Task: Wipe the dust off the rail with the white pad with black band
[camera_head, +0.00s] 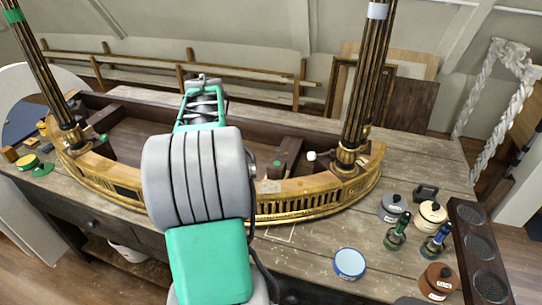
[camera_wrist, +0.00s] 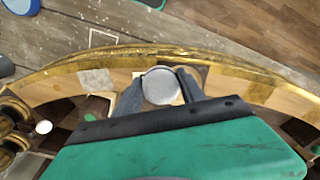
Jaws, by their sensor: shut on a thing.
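My gripper (camera_wrist: 160,88) is shut on a round pad with a white face (camera_wrist: 161,85), seen between its two fingers in the wrist view. Its band cannot be made out. The rail (camera_wrist: 235,82) is a curved, pale wooden strip with a gilt edge, and the pad overlaps it in this view. Whether the pad touches the rail cannot be told. A pale greyish patch (camera_wrist: 95,79) lies on the rail left of the pad; it looks like dust. In the head view the rail (camera_head: 325,189) curves along the console's front, and my arm hides the gripper, the pad and the rail's middle.
Black-and-gilt columns (camera_head: 364,80) rise at both ends of the rail. A white pad with a blue band (camera_head: 349,264) lies on the table front right. Lidded pots (camera_head: 431,214), small bottles (camera_head: 397,233) and a dark tray (camera_head: 467,218) stand at the right.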

